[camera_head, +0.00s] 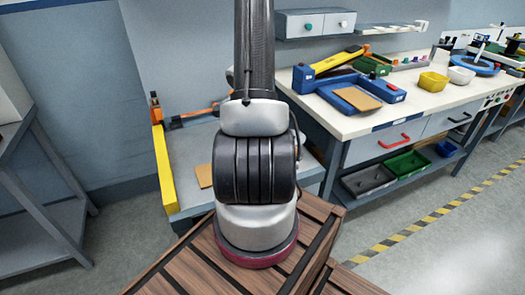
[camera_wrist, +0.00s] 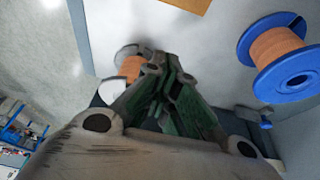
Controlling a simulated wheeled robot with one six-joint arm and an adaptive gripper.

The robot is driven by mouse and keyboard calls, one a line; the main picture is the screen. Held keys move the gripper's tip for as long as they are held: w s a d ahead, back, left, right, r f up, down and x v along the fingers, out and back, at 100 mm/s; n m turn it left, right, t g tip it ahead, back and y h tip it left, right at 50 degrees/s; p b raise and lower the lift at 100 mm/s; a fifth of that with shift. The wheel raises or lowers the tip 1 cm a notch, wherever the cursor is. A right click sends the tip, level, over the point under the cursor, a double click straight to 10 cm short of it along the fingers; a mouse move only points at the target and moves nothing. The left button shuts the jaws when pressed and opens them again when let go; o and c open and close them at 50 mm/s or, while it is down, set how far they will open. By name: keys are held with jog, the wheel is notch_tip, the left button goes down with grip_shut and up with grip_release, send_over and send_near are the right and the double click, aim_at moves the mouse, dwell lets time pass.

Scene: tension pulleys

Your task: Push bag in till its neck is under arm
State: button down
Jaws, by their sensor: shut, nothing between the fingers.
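My gripper (camera_wrist: 162,62) is shut and empty in the wrist view, its dark and green fingers brought together. In the head view my arm hides it. I cannot make out a bag or its neck in either view. A blue device with a yellow arm (camera_head: 335,62) stands on the white-topped bench at the right; I cannot tell whether this is the arm named. A blue spool with an orange-brown core (camera_wrist: 275,48) is at the right of the wrist view. A smaller white-flanged spool with an orange core (camera_wrist: 131,67) is just left of my fingertips, partly hidden behind them.
A low grey table with a yellow bar (camera_head: 163,170) and a brown flat piece (camera_head: 204,175) stands behind my arm. A grey rack (camera_head: 45,205) stands left. Floor is clear at right.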

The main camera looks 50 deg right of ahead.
jog(key=x, duration=0.8)
jog(key=shift+f, duration=0.15)
jog(key=shift+w+a+f, duration=0.2)
jog(key=shift+w+a, duration=0.15)
jog(key=shift+a, duration=0.2)
jog(key=shift+w+a+f, duration=0.15)
jog(key=shift+w+a, duration=0.2)
jog(key=shift+a, duration=0.2)
jog(key=shift+w+a, duration=0.2)
jog(key=shift+a, duration=0.25)
jog(key=w+a, duration=0.1)
jog(key=a, duration=0.1)
jog(key=w+a, duration=0.1)
jog(key=a, duration=0.2)
jog(key=w+a, duration=0.2)
jog(key=shift+a, duration=0.25)
